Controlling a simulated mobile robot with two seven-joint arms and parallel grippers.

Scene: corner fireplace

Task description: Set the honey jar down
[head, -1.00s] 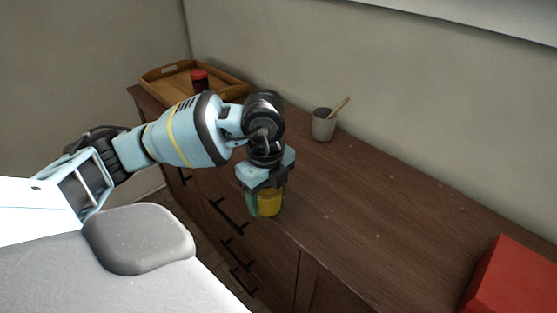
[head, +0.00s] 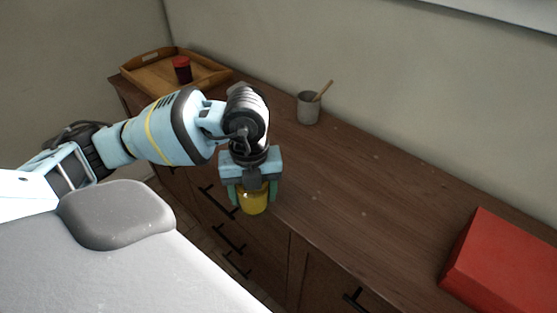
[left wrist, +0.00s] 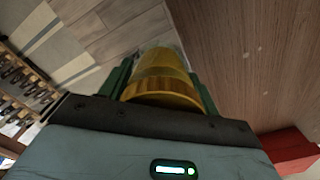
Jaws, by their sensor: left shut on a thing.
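The honey jar (head: 254,202) is yellow and sits between the green fingers of my left gripper (head: 255,194), which is shut on it. In the head view the jar is at the front edge of the brown wooden cabinet (head: 345,195). In the left wrist view the jar (left wrist: 160,82) shows its gold lid toward the camera, between the fingers. Behind it, the floor shows on the left and the wood top on the right. I cannot tell whether the jar's base touches the wood. My right gripper is not in view.
A wooden tray (head: 215,77) with a dark red-lidded jar (head: 182,69) stands at the cabinet's far left end. A grey cup (head: 308,108) with a wooden stick stands near the wall. A red box (head: 505,262) is at the right. The top between cup and box is clear.

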